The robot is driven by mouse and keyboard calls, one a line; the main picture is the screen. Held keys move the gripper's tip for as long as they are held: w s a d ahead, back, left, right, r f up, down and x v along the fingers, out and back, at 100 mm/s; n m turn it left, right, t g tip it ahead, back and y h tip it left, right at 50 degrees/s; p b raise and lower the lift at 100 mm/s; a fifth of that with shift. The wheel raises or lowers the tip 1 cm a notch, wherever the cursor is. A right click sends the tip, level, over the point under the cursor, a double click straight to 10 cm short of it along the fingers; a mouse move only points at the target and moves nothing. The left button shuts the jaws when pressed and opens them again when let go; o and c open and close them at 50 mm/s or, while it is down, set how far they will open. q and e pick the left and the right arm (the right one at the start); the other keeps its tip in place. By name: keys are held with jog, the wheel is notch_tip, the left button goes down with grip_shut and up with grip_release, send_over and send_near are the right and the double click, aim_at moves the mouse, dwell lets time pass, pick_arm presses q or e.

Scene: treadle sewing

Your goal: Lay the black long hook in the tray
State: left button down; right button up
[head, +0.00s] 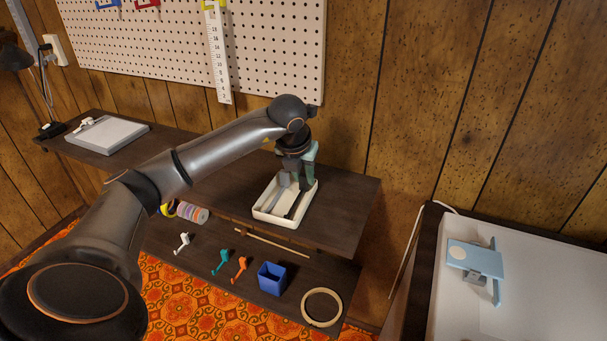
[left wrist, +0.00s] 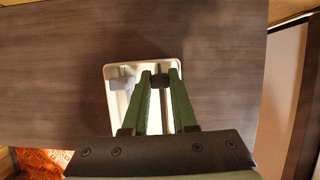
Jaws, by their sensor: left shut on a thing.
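The white tray (head: 287,221) sits on the dark upper shelf, and its rim also shows in the left wrist view (left wrist: 106,98). My left gripper (head: 305,183) points down over the right side of the tray. Its green fingers (left wrist: 160,75) are shut on a small dark thing (left wrist: 160,81), which appears to be the black long hook. In the head view a dark long shape (head: 297,205) lies at the tray's right inside, below the fingertips. Whether it touches the tray floor I cannot tell. A grey piece (left wrist: 122,83) is in the tray's left part. My right gripper is not in view.
The lower shelf holds white (head: 182,242), teal (head: 222,262) and orange (head: 241,268) hooks, a blue cup (head: 272,280), a tape ring (head: 322,307) and a wooden stick (head: 262,241). The upper shelf is clear right of the tray. A pegboard (head: 270,50) is behind.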

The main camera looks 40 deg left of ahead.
pick_arm(q)
jog(key=c, duration=0.6)
grip_release()
jog(key=shift+r, duration=0.15)
jog(key=p+v, duration=0.1)
jog(key=v, duration=1.1)
jog(key=shift+s+d+r+p, duration=0.1)
jog(key=shift+s+p, duration=0.1)
jog(key=shift+p, duration=0.1)
